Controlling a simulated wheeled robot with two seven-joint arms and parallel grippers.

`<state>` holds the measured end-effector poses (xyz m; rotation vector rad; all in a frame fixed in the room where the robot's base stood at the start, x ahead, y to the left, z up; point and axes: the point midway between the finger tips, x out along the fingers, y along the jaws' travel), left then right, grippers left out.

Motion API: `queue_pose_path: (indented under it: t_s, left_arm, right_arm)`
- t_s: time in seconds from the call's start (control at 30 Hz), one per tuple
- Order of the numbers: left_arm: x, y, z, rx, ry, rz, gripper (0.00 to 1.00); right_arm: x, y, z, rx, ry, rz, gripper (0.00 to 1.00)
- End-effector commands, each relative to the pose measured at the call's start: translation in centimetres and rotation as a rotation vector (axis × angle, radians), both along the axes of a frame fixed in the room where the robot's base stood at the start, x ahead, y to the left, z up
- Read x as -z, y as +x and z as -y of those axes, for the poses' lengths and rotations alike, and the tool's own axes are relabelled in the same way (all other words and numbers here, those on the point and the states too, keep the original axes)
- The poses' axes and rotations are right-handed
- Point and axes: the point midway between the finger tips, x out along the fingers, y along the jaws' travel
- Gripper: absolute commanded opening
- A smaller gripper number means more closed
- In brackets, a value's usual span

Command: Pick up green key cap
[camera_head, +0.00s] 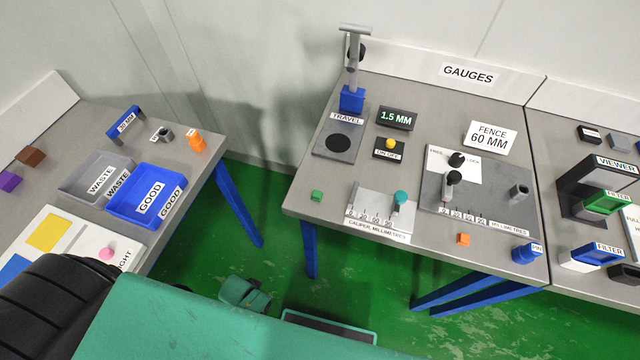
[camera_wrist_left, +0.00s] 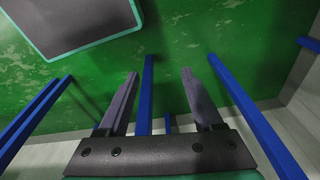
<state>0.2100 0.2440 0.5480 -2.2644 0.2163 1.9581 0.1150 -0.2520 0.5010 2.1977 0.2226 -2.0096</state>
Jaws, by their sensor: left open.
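A small green cube (camera_head: 317,195), which looks like the green key cap, lies on the gauges table near its front left corner, left of the caliper plate (camera_head: 368,205). My left gripper (camera_wrist_left: 160,73) shows in the left wrist view with its two dark fingers apart and nothing between them. Green floor and blue table legs lie beyond it; the cube is not seen in that view. In the head view my left arm covers the lower left and its fingers are not visible. My right gripper is not in view.
An orange cube (camera_head: 463,240) and a blue piece (camera_head: 525,252) lie along the gauges table's front edge. A grey post (camera_head: 352,75) stands at the back left. A left table holds a blue GOOD tray (camera_head: 122,206) and a grey WASTE tray (camera_head: 72,181). Floor separates the tables.

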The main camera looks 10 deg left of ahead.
Motion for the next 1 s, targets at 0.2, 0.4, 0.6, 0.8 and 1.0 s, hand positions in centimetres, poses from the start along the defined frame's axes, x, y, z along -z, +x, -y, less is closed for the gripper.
queue_pose_path:
  t_s: [0.2, 0.4, 0.6, 0.8, 1.0]
  left_arm:
    - [-5.4, 4.6, 0.7, -0.007, -0.005, 0.036, 0.68]
    - [-12.5, 8.4, 1.2, -0.015, -0.009, 0.073, 0.68]
    - [-21.3, 10.7, 1.5, -0.015, -0.014, 0.113, 0.68]
    - [-31.1, 12.8, 3.3, 0.119, -0.042, 0.177, 0.68]
    - [-37.6, 16.6, 9.8, 0.685, -0.074, 0.27, 0.68]
  right_arm:
    - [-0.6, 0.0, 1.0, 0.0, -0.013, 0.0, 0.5]
    - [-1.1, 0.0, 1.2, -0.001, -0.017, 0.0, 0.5]
    - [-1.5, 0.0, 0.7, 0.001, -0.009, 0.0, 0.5]
    - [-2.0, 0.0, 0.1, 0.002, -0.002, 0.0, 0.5]
    - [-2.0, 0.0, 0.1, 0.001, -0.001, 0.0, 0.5]
